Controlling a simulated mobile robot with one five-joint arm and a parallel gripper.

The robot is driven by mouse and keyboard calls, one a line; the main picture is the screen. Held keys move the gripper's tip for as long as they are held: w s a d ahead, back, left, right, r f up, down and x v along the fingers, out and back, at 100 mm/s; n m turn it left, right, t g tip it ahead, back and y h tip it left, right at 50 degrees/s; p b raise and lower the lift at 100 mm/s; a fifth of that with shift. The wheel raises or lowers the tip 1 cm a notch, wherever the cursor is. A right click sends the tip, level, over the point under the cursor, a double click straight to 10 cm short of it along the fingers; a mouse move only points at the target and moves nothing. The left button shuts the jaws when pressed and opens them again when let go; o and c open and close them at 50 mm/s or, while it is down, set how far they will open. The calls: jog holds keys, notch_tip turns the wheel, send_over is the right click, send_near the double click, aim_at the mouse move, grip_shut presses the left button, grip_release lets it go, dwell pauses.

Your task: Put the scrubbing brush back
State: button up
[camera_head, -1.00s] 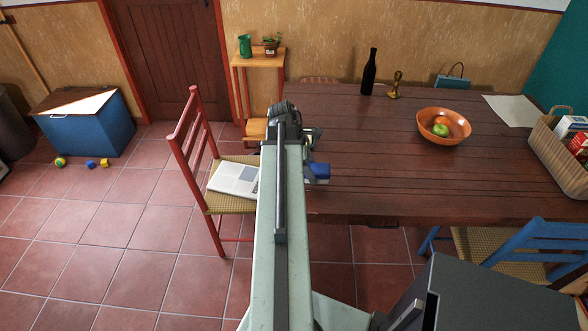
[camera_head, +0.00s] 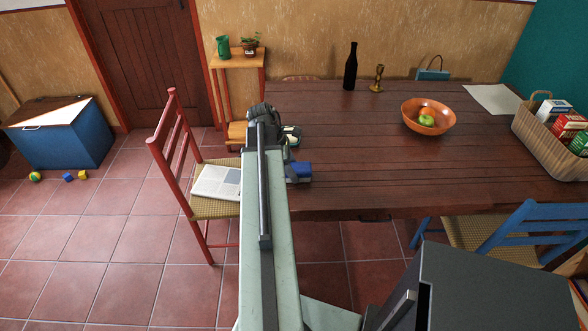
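My arm reaches forward from the bottom middle, over the left end of the wooden table (camera_head: 400,165). My gripper (camera_head: 297,173) seems to be the small grey and blue part just right of the arm's far end; the arm hides much of it. I cannot see its fingers clearly, nor whether it holds anything. A small pale green and dark shape (camera_head: 292,136) shows above it, too small to name. I cannot pick out the scrubbing brush for sure in this view.
On the table are a dark bottle (camera_head: 350,68), a brass candlestick (camera_head: 377,79), an orange fruit bowl (camera_head: 411,116) and a basket of boxes (camera_head: 545,145). A red chair (camera_head: 167,145) with an open book (camera_head: 214,183) stands left, a blue chair (camera_head: 525,236) right. The left floor is mostly clear.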

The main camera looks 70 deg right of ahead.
jog(key=o, duration=0.4)
jog(key=shift+r+p, duration=0.3)
jog(key=shift+p, duration=0.1)
jog(key=p+v, duration=1)
jog(key=v, duration=0.1)
jog(key=shift+w+r+p, duration=0.15)
jog(key=shift+r+p, duration=0.2)
jog(key=shift+p, duration=0.05)
jog(key=shift+w, duration=0.1)
